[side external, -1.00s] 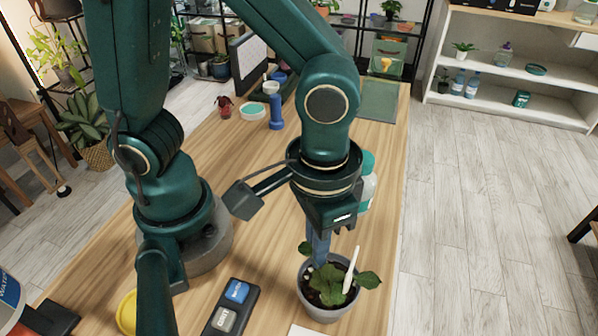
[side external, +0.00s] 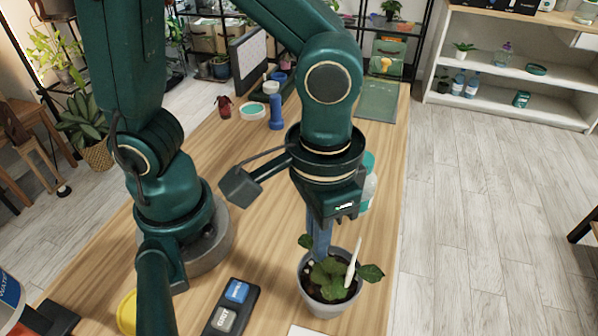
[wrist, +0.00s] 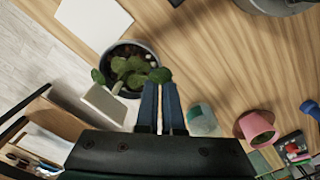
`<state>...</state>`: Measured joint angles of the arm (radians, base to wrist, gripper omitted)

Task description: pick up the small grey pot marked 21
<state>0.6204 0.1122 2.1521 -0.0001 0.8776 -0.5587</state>
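The small grey pot (side external: 326,306) holds dark soil, a leafy green plant (side external: 330,282) and a white plant tag (side external: 353,263). No number 21 is readable on it from here. My gripper (side external: 321,250) points down at the pot's rear rim, its blue fingers close together. In the wrist view the fingertips (wrist: 159,82) are at the edge of the grey pot (wrist: 157,62), with a narrow gap between them. They appear shut on the rim; the exact contact is partly hidden. The pot moves with my gripper and seems slightly raised.
A black holder (side external: 233,307) with blue and grey labelled blocks lies left of the pot. A yellow pot (side external: 126,313) is at the lower left. A teal-and-white bottle (side external: 368,186) stands behind my gripper. A blue dumbbell-shaped object (side external: 276,112) is farther back. White paper (wrist: 93,22) lies beside the pot.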

